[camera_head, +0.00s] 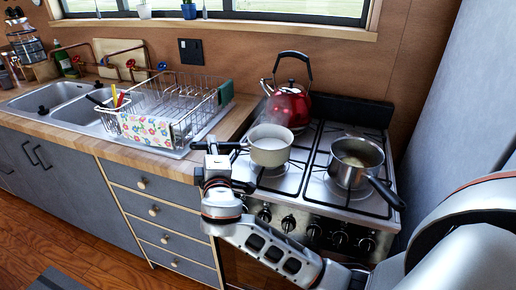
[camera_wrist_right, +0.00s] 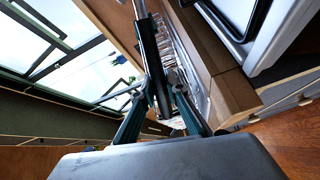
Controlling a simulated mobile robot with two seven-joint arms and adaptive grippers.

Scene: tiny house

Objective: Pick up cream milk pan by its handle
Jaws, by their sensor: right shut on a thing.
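The cream milk pan (camera_head: 269,151) is over the left side of the stove, upright, with steam above it. I cannot tell whether its base touches the grate. Its dark handle (camera_head: 236,146) points left, over the counter edge. My right gripper (camera_head: 214,153) is at the handle, beyond the stove's left edge, and is shut on it. In the right wrist view, the fingers of my right gripper (camera_wrist_right: 163,98) stand on either side of the long dark handle (camera_wrist_right: 148,45). The pan's bowl is not visible there. My left gripper is not in view.
A red kettle (camera_head: 289,103) stands close behind the pan. A steel pot (camera_head: 355,164) with a dark handle sits on the right burners. A wire dish rack (camera_head: 180,100) and a double sink (camera_head: 62,97) are to the left. A grey wall (camera_head: 450,100) bounds the right.

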